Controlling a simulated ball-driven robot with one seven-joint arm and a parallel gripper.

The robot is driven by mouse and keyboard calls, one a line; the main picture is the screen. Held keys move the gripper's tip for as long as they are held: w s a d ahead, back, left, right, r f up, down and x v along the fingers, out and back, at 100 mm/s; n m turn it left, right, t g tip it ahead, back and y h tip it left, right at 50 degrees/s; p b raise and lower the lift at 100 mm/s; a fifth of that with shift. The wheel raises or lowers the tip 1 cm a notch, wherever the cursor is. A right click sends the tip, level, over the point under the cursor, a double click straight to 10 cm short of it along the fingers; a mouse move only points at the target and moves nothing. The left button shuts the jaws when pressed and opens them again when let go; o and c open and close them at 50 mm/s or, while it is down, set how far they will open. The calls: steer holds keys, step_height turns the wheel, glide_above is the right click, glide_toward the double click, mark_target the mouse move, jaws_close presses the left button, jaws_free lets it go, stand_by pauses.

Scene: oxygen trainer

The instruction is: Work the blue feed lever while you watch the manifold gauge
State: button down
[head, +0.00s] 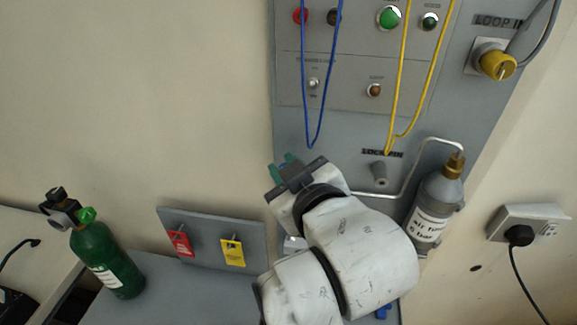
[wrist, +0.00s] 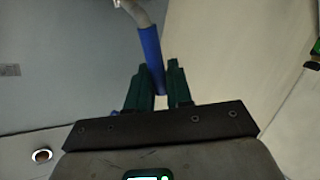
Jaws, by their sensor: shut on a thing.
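In the wrist view the blue feed lever (wrist: 150,48) shows as a blue sleeve on a bent grey metal rod. My gripper (wrist: 159,72) has its two green fingers on either side of the sleeve and is shut on it. In the head view my gripper (head: 282,164) is in front of the lower left edge of the grey panel (head: 340,134). The lever cannot be made out there. I cannot make out the manifold gauge in either view.
A grey cylinder (head: 430,212) with a bent pipe stands right of my arm. Blue (head: 304,85) and yellow (head: 402,80) cords hang down the panel above my gripper. A green bottle (head: 107,262) and a board with red (head: 180,243) and yellow (head: 232,252) tags are left.

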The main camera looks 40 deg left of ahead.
steer(key=c, duration=1.2)
jaws_free()
steer(key=b+v, duration=0.2)
steer(key=v, duration=0.9)
steer(key=shift+f, duration=0.1)
